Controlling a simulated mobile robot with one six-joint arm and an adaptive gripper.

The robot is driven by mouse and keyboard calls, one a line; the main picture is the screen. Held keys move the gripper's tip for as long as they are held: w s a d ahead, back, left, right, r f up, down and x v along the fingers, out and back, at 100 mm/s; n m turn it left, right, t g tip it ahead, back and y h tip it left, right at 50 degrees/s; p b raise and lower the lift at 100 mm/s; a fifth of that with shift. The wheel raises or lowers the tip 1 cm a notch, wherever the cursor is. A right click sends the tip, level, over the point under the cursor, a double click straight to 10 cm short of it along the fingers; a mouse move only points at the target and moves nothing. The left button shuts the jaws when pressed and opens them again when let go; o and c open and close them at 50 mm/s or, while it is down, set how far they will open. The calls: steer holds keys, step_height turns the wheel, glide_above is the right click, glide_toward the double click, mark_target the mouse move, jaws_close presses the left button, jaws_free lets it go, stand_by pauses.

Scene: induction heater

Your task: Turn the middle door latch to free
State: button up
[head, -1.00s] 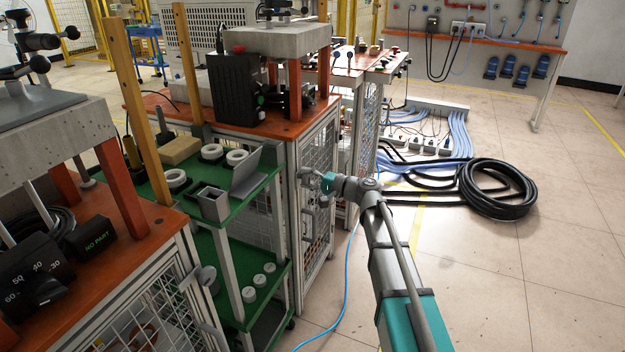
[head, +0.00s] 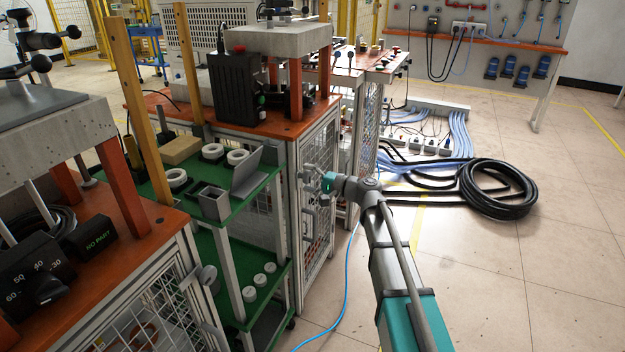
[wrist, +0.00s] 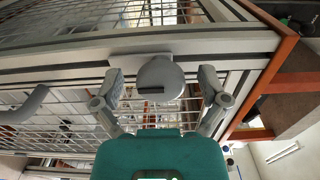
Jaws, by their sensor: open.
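The latch (wrist: 160,78) of the middle door is a rounded grey knob with a dark slot, on a light plate on the door frame. The slot lies about level in the wrist view. My gripper (wrist: 161,84) is open, with one finger on each side of the knob; I cannot tell whether either finger touches it. In the head view, my gripper (head: 313,180) is at the upper part of the middle cabinet's mesh door (head: 318,215) and hides the latch. A grey door handle (wrist: 24,106) shows at left in the wrist view.
A green shelf cart (head: 235,215) with white rings stands left of the middle cabinet. A nearer cabinet (head: 165,225) with an orange top is at the left. A blue cable (head: 348,275) and a black hose coil (head: 497,188) lie on the floor. The right foreground floor is clear.

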steer(key=shift+d, duration=0.1)
steer(key=shift+d, duration=0.1)
steer(key=v, duration=1.1)
steer(key=shift+s+d, duration=0.15)
steer(key=shift+d, duration=0.15)
